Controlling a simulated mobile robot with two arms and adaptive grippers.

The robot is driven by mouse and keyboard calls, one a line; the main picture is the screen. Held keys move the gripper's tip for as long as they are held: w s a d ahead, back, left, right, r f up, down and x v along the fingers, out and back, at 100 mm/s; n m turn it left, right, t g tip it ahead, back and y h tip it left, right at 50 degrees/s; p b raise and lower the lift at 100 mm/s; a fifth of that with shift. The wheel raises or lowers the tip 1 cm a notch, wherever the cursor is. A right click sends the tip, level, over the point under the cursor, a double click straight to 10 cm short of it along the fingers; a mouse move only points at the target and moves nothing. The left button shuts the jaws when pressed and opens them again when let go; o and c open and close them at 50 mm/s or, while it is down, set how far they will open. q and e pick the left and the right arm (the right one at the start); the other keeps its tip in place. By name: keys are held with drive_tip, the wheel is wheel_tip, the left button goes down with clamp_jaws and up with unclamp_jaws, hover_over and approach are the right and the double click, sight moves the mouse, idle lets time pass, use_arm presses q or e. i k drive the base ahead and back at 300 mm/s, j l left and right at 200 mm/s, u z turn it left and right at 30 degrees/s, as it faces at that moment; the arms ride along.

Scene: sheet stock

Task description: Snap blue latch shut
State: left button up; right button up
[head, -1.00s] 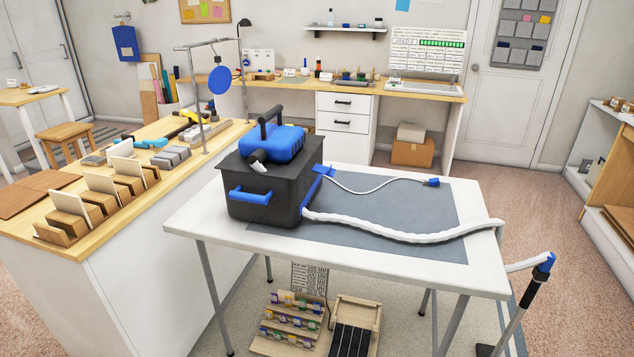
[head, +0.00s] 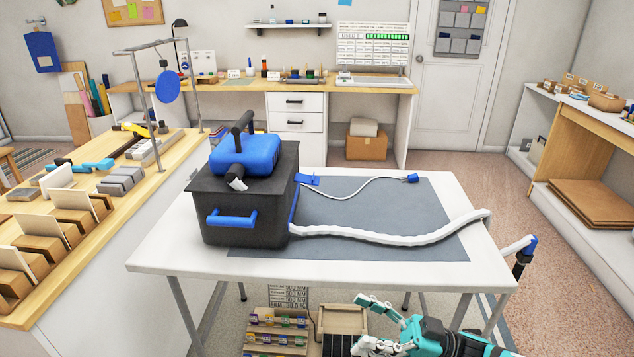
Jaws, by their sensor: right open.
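A dark grey box (head: 228,203) with a blue front handle (head: 231,218) stands on the left part of a white table. A blue unit with a black carrying handle (head: 246,154) sits on its lid. A small blue latch (head: 307,179) sticks out at the box's right side near the top edge; it looks swung outward, though its exact fit is too small to tell. My right gripper (head: 366,322), teal with pale fingers, is open and empty at the bottom, in front of and below the table's front edge, well away from the latch. My left gripper is out of view.
A white hose (head: 390,236) runs from the box across the grey mat (head: 350,208) and over the table's right edge. A thin white cord ends in a blue plug (head: 412,178). A wooden rack (head: 277,330) stands beneath the table. A wooden bench (head: 112,208) stands left.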

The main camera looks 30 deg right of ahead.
sight(314, 180)
drive_tip(key=i+l, duration=1.15)
drive_tip(key=l, duration=0.2)
